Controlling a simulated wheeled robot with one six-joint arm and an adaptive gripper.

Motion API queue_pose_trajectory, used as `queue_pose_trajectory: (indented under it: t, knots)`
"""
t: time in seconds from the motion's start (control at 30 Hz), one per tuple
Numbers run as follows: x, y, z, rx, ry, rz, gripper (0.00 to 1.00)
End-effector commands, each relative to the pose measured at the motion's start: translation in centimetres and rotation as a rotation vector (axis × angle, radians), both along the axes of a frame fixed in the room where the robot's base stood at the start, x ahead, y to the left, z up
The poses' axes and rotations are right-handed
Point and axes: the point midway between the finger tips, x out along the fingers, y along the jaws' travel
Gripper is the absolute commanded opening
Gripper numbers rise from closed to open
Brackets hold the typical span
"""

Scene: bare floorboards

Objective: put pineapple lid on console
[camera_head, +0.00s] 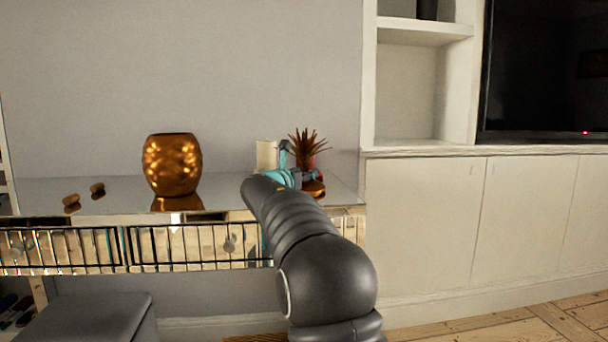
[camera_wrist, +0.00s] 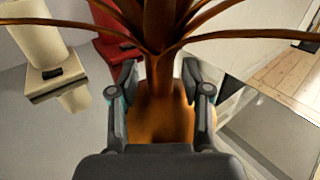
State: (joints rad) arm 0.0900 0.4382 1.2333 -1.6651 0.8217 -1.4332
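The pineapple lid (camera_head: 309,150), with a coppery base and spiky brown leaves, is at the right end of the mirrored console (camera_head: 235,195). In the wrist view the lid's stem (camera_wrist: 160,82) rises between my fingers and its leaves spread above. My gripper (camera_wrist: 160,78) is around the stem, with a visible gap on each side, so it looks open. The lid's base is partly hidden by my gripper; it appears to be upright at the console top, but I cannot see its contact clearly. The golden pineapple pot (camera_head: 172,165) stands open-topped, left of the middle of the console.
A cream candle (camera_head: 266,155) stands left of the lid, and a red object (camera_wrist: 118,50) is behind it. Two small brown items (camera_head: 97,188) lie at the console's left. Console top between them and the pot is clear. A white cabinet (camera_head: 430,220) adjoins the right.

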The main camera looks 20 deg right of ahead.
Motion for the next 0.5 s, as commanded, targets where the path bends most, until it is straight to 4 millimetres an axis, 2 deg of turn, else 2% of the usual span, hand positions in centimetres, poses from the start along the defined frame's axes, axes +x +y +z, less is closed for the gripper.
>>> queue_pose_trajectory:
  t: [0.13, 0.23, 0.5]
  knots:
    - [0.0, 0.0, 0.4, 0.001, -0.001, 0.000, 0.48]
    - [-0.6, 0.8, 0.3, 0.000, 0.000, 0.002, 0.48]
    - [-3.7, 4.8, 0.3, 0.000, 0.000, 0.003, 0.48]
